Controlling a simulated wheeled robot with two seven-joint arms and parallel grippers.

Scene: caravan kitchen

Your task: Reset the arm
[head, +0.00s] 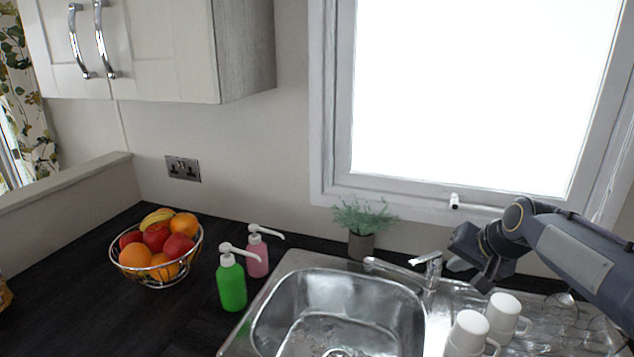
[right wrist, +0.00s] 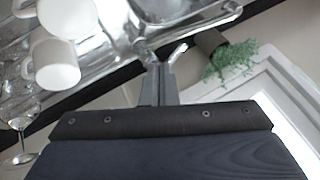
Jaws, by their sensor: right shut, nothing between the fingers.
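My right gripper (head: 486,283) comes in from the right in the head view and hangs above the back of the sink unit, just right of the tap (head: 430,267). In the right wrist view its fingers (right wrist: 158,75) are together with nothing between them, and the tap (right wrist: 150,47) shows just beyond their tips. I cannot tell from these views whether the fingers touch the tap. My left gripper is in neither view.
White mugs (head: 468,331) and glasses stand on the drainer, below the right gripper. The steel sink (head: 257,318) is left of them. A potted plant (head: 361,243), green bottle (head: 231,285), pink bottle (head: 257,257) and fruit bowl (head: 155,281) stand on the dark worktop (head: 60,310).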

